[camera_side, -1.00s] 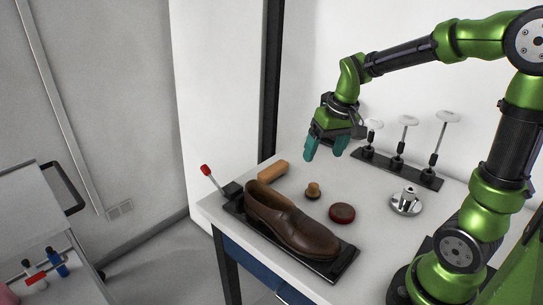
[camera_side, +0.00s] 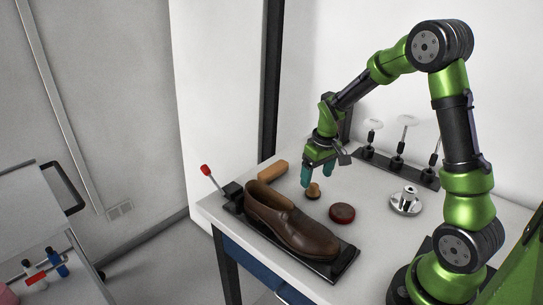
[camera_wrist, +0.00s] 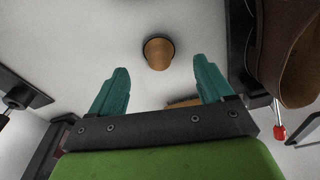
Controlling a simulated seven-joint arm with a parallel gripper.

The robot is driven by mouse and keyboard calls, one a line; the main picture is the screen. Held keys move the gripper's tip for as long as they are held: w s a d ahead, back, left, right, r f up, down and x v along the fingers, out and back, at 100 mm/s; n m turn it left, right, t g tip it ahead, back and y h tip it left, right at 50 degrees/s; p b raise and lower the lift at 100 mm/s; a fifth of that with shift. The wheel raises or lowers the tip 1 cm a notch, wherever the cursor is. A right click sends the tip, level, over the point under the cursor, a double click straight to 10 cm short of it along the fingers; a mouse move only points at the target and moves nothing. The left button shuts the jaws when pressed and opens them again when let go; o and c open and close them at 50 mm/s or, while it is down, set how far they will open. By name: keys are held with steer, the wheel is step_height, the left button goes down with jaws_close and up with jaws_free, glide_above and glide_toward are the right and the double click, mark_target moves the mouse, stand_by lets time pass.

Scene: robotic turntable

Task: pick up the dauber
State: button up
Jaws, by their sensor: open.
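The dauber (camera_side: 313,191), a small round piece with a tan wooden top and a dark lower rim, stands on the white table beside the shoe. In the wrist view the dauber (camera_wrist: 159,53) appears from above, centred between my fingers and slightly past their tips. I cannot tell the exact height left between fingertips and dauber.
A brown shoe (camera_side: 290,224) on a black stand lies in front. A metal piece (camera_side: 406,203) and a black rack (camera_side: 398,166) with upright holders stand farther right.

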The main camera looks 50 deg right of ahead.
mark_target(313, 185)
steer(key=shift+w+d+f, duration=0.1)
steer(key=shift+w+f, duration=0.05)
steer(key=shift+f, duration=0.75)
steer(key=shift+w+d+f, duration=0.1)
steer(key=shift+w+f, duration=0.1)
steer(key=shift+f, duration=0.75)
steer(key=shift+w+f, duration=0.15)
steer(key=shift+f, duration=0.75)
steer(key=c, duration=1.1)
steer(key=shift+r, duration=0.1)
steer(key=shift+r, duration=0.55)
step_height(313, 185, up, 2)
steer(key=shift+r, duration=0.25)
steer(key=s+a, duration=0.1)
steer(key=s, duration=0.4)
steer(key=s+a, duration=0.2)
steer(key=s, duration=0.3)
steer(key=s+a+r, duration=0.1)
steer(key=s+a, duration=0.1)
steer(key=s, duration=0.3)
steer(key=shift+s+a+r, duration=0.1)
steer(key=shift+a, duration=0.05)
